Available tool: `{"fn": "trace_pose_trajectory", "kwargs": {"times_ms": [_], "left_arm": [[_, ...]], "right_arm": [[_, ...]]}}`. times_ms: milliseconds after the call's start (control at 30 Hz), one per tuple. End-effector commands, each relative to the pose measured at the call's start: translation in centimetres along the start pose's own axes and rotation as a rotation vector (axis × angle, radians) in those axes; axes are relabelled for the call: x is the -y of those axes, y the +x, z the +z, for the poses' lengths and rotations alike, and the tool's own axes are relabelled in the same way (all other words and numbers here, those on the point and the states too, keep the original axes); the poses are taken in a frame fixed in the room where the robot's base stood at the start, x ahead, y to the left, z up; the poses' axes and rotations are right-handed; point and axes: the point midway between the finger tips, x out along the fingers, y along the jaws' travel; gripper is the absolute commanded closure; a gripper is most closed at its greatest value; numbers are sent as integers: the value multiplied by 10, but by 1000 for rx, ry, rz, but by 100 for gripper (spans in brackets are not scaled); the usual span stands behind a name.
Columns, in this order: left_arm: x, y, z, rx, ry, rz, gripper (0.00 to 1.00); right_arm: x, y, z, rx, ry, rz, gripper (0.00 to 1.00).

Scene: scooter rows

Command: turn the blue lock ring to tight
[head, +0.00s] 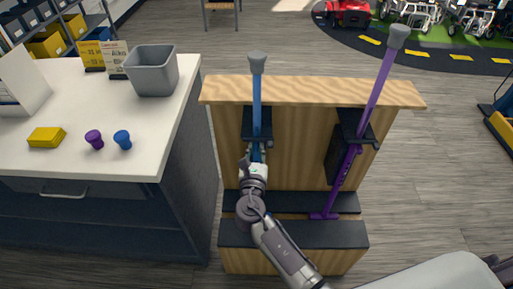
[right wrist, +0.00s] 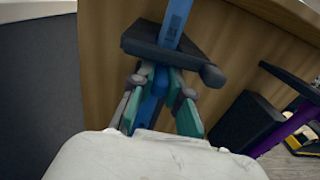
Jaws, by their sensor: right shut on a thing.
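A blue pole (head: 257,100) with a grey knob on top stands upright in a black bracket (head: 262,122) on a wooden stand. My right gripper (head: 256,155) is just below that bracket, closed around the blue shaft at the height of the lock ring. In the right wrist view its green-padded fingers (right wrist: 158,80) sit on both sides of the blue part (right wrist: 150,108), under the black bracket (right wrist: 170,52). The ring is mostly hidden by the fingers, so its turn position cannot be read. My left gripper is not in view.
A purple pole (head: 376,90) leans in a second bracket to the right. The stand's wooden top edge (head: 310,91) is behind the poles. On the left, a white counter (head: 60,165) holds a grey bin (head: 152,72), a yellow block (head: 46,138), a purple knob (head: 94,139) and a blue knob (head: 122,139).

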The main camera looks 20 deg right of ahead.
Motion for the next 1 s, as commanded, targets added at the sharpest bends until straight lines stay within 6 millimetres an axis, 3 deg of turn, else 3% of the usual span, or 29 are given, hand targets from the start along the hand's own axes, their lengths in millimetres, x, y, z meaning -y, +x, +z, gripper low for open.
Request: {"fn": "trace_pose_trajectory", "kwargs": {"times_ms": [233,267,400,767,1000], "left_arm": [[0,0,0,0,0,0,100],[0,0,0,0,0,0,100],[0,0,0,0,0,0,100],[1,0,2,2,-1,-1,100],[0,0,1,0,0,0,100]], "right_arm": [[0,1,2,5,1,-1,100],[0,1,3,5,1,-1,80],[0,1,2,4,1,0,58],[0,-4,0,0,0,2,58],[0,-45,-1,-1,0,3,58]]}}
